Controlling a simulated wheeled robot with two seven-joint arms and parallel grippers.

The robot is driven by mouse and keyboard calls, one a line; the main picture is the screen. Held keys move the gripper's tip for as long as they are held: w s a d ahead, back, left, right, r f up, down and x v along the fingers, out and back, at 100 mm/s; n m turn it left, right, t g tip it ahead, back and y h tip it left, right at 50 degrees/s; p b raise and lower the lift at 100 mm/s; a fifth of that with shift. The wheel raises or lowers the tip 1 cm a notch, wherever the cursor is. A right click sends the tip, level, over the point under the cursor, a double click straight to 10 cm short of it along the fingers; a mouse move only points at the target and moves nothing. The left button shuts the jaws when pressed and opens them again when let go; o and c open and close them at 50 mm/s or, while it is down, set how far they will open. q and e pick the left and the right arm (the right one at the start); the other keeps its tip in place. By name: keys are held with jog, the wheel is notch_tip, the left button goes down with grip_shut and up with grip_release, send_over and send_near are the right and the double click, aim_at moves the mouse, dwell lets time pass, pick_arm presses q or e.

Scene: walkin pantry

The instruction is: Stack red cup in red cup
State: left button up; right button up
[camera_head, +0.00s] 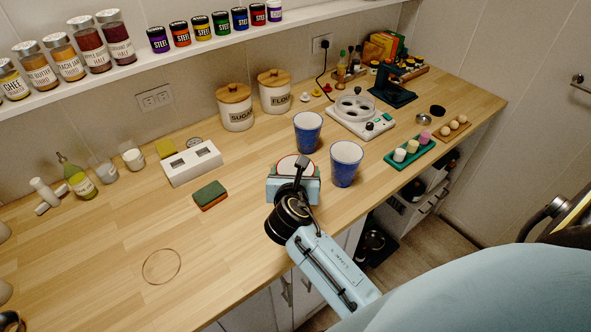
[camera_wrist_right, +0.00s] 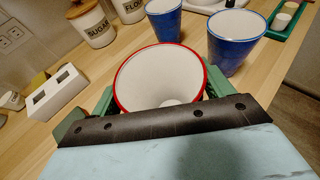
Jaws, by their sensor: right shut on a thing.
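A red-rimmed cup with a white inside (camera_wrist_right: 150,78) is between the green fingers of my right gripper (camera_wrist_right: 160,88). The fingers are shut on its sides. In the head view this red cup (camera_head: 288,163) shows just beyond my right gripper (camera_head: 293,182), its body mostly hidden behind the gripper. I cannot tell whether it touches the counter. No second red cup shows apart from it, and I cannot tell whether one is nested with it. My left gripper is not clearly in view.
Two blue cups (camera_head: 307,131) (camera_head: 346,163) stand close to the right of the red cup. A white block with openings (camera_head: 192,164) and a green sponge (camera_head: 209,194) are to the left. A thin brown ring (camera_head: 161,266) marks the otherwise clear front-left counter (camera_head: 100,250).

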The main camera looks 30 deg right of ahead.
jog(key=o, duration=0.9)
jog(key=shift+f, duration=0.1)
jog(key=shift+r, duration=0.45)
jog(key=v, duration=1.2)
jog(key=shift+r, duration=0.2)
jog(key=shift+d+f, duration=0.1)
